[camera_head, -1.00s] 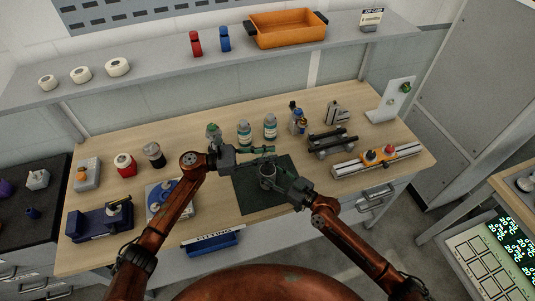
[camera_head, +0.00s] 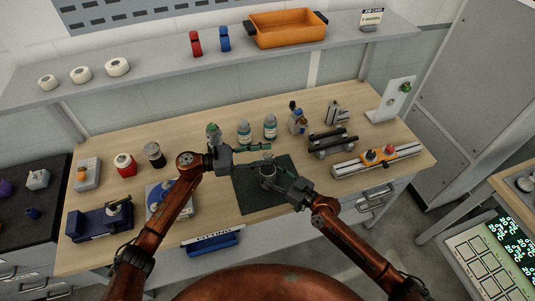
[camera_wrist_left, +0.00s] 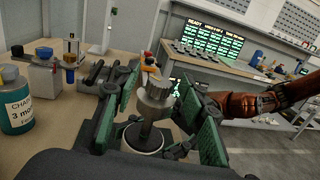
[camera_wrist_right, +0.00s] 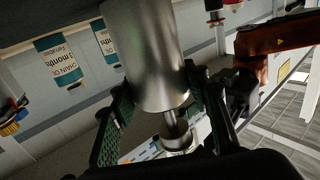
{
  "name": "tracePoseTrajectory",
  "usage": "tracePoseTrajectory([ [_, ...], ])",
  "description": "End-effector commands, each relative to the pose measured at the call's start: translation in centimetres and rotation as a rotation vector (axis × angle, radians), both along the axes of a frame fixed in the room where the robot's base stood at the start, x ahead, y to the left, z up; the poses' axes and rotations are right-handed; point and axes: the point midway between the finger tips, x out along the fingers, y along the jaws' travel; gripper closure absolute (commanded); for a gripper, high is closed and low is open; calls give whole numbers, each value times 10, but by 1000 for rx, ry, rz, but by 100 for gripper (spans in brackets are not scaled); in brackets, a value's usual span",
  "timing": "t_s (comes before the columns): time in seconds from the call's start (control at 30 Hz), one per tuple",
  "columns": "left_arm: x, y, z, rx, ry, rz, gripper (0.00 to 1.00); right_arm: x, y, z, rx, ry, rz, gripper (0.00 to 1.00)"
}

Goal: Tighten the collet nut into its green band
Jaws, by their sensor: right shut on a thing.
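A metal cylinder (camera_head: 267,172) stands upright on the dark mat at the front middle of the bench. In the left wrist view the metal piece (camera_wrist_left: 152,106) has a ridged body, with a narrower shaft and round ring below. My left gripper (camera_head: 263,155) is open; its green-padded fingers stand apart on either side of the piece. My right gripper (camera_head: 283,178) reaches in from the right and is shut on the cylinder, which fills the upper middle of the right wrist view (camera_wrist_right: 153,60). I cannot tell the collet nut's edge from the body, and I make out no green band.
A rail with orange and red parts (camera_head: 375,160) lies to the right. An orange tray (camera_head: 287,28) sits on the shelf above.

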Motion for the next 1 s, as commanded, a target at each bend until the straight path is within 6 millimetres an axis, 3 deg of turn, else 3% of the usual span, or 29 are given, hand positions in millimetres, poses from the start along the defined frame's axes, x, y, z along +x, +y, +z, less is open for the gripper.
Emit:
tracePoseTrajectory([
  [0.3,-11,64,-1,2,2,1,61,0,0,1,1,-2,-1,100],
  [0.5,-17,95,-1,1,1,1,61,0,0,1,1,-2,-1,100],
  [0.7,-19,106,-1,1,1,-1,61,0,0,1,1,-2,-1,100],
  [1.0,-20,107,-1,1,1,0,61,0,0,1,1,-2,-1,100],
])
